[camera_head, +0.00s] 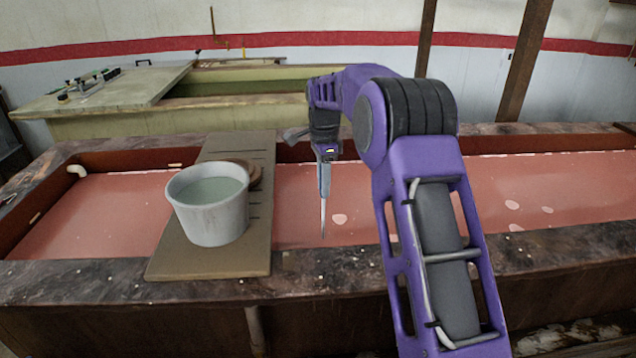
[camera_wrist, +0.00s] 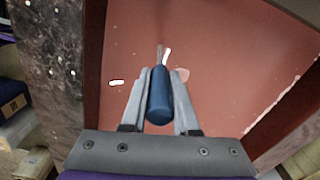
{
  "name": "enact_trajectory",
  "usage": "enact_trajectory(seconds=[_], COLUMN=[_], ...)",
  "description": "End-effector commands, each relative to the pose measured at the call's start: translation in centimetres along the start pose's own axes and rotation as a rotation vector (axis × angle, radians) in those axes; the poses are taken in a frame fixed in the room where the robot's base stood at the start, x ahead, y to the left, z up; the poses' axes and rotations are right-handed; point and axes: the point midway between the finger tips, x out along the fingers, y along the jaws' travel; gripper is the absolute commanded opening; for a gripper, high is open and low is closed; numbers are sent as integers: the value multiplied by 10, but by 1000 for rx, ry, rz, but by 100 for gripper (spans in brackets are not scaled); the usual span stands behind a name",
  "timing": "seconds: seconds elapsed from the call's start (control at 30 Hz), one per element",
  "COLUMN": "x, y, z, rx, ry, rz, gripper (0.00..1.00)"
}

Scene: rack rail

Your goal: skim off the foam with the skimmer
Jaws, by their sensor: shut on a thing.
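My gripper (camera_wrist: 159,78) is shut on the blue handle of the skimmer (camera_wrist: 160,98). In the head view my gripper (camera_head: 325,155) points down over the long vat (camera_head: 330,258) of pinkish-red liquid. The skimmer's thin shaft (camera_head: 323,218) hangs below it, nearly upright; I cannot make out its head or whether it touches the liquid. A pale foam patch (camera_head: 340,219) lies just right of the shaft. More foam patches (camera_head: 512,204) float further right, partly behind my arm. A white foam fleck (camera_wrist: 117,83) shows left of the handle in the wrist view.
A brown board (camera_head: 170,262) lies across the vat, left of my gripper. On it stand a white bucket (camera_head: 212,220) of pale greenish liquid and a round brown disc (camera_head: 255,172), partly hidden. A second vat (camera_head: 240,118) with a partial cover stands behind. Open liquid lies to the right.

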Motion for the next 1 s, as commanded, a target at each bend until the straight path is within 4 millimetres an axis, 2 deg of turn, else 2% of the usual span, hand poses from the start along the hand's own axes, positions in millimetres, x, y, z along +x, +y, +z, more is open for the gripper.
enact_trajectory(seconds=[0.17, 0.73, 1.0], x=[-5, 0, 0], y=[-7, -32, -36], z=[-13, -59, -69], rx=[3, 3, 1], ry=[1, 0, 1], rz=[-1, -3, -2], gripper=[0, 0, 0])
